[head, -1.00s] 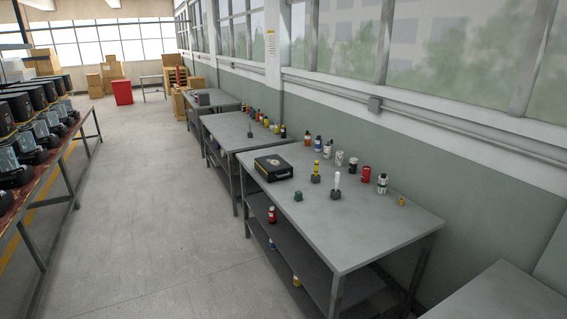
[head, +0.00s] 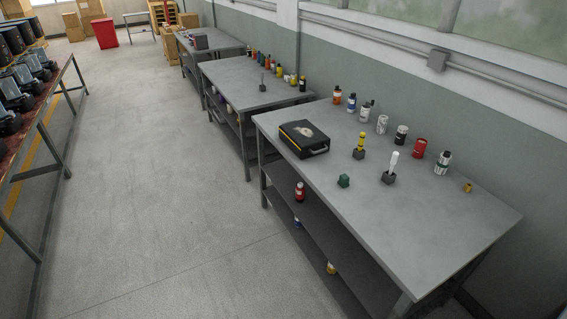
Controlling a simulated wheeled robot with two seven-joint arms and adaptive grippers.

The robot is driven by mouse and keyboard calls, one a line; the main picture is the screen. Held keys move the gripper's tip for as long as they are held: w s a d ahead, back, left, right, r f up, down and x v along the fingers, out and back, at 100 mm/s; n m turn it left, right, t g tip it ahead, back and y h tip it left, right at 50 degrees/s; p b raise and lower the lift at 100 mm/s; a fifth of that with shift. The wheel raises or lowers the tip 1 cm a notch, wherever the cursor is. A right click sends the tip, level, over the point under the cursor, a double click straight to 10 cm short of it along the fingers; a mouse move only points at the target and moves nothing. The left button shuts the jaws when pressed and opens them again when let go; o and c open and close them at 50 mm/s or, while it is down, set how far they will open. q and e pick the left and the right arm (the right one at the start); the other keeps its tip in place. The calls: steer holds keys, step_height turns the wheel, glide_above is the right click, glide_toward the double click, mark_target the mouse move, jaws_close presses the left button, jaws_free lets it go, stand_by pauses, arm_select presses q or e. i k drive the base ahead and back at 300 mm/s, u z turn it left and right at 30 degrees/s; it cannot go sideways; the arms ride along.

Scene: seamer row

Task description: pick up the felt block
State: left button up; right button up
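A small dark green block (head: 344,181), which looks like the felt block, sits on the nearest grey workbench (head: 420,230), close to its front edge. It stands apart from the things around it. Neither of my grippers is in view.
A black case (head: 304,139) lies left of the block. A yellow-handled tool (head: 360,146) and a white-handled tool (head: 391,168) stand in dark bases behind and to the right. Bottles and cans (head: 419,148) line the back. A small yellow item (head: 467,188) lies right. The aisle floor (head: 170,200) is clear.

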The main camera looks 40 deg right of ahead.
mark_target(343, 182)
steer(key=z, duration=0.05)
steer(key=i, duration=1.55)
steer(key=z, duration=1.35)
steer(key=i, duration=0.95)
steer(key=z, duration=0.9)
